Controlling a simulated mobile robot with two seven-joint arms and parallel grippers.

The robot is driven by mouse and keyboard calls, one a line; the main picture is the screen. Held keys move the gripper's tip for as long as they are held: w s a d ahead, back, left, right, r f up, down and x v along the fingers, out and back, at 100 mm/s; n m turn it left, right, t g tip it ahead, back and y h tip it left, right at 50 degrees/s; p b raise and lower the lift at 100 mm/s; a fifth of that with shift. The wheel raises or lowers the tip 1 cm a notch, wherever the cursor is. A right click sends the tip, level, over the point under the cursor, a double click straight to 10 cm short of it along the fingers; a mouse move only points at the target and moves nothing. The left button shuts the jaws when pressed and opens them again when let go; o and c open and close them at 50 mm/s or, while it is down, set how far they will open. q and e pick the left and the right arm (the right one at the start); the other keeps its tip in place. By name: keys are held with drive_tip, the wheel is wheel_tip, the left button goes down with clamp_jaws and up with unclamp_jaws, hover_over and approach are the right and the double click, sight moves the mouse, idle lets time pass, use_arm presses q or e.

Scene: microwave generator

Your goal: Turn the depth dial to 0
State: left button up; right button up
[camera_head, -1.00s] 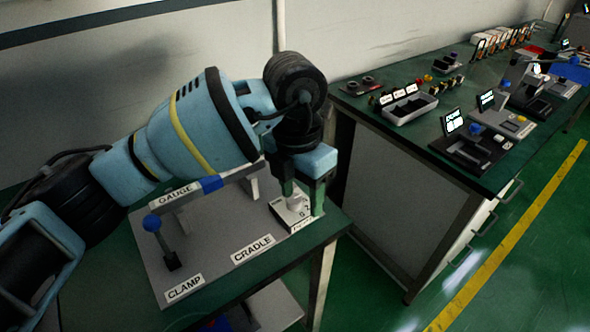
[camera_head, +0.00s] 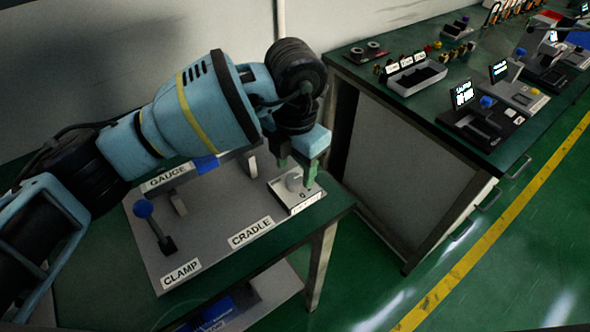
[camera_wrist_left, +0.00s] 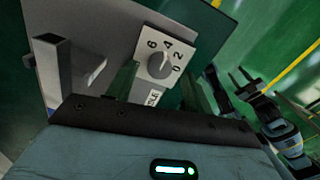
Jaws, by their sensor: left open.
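The depth dial is a small grey round knob (camera_head: 294,183) on a white plate at the right end of the grey fixture board. In the left wrist view the knob (camera_wrist_left: 158,65) has the numbers 6, 4, 2 and 0 around it; its mark seems to point near the 4, though it is small. My left gripper (camera_head: 296,175) is open, its green fingers apart just above the knob, holding nothing. In the wrist view its fingers lie either side of the plate, nearer the camera. My right arm seems to show at the right of the wrist view, its gripper (camera_wrist_left: 241,80) small and dark.
The board also carries a blue-knobbed clamp lever (camera_head: 145,210), a gauge label (camera_head: 167,179) and a cradle label (camera_head: 251,232). A second bench (camera_head: 440,135) with trays and devices stands to the right. Green floor lies between the bench and the yellow line.

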use_arm(q)
drive_tip(key=shift+f, duration=1.05)
use_arm(e)
drive_tip(key=shift+w+r, duration=0.25)
drive_tip(key=shift+w, duration=0.25)
use_arm(q)
drive_tip(key=c, duration=1)
use_arm(e)
drive_tip(key=shift+s+f, duration=0.2)
drive_tip(key=shift+s, duration=0.2)
